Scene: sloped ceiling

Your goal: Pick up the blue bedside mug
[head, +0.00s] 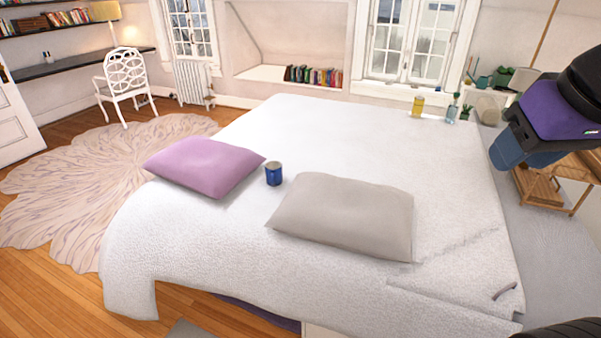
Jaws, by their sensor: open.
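The blue mug (274,174) stands upright on the white-covered bed (330,135) in the head view. It is between the purple pillow and the grey pillow, near the right corner of the purple one. Its open top faces up and its handle cannot be made out. Part of my arm shows at the upper right, well to the right of the mug and apart from it. I cannot make out any gripper fingers in this view. Nothing of mine touches the mug.
The purple pillow (205,166) lies left of the mug and the grey pillow (344,216) lies to its right and nearer. A yellow cup (418,106) and a small glass vase (451,112) stand at the back right. A white chair (125,82) stands at the far left.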

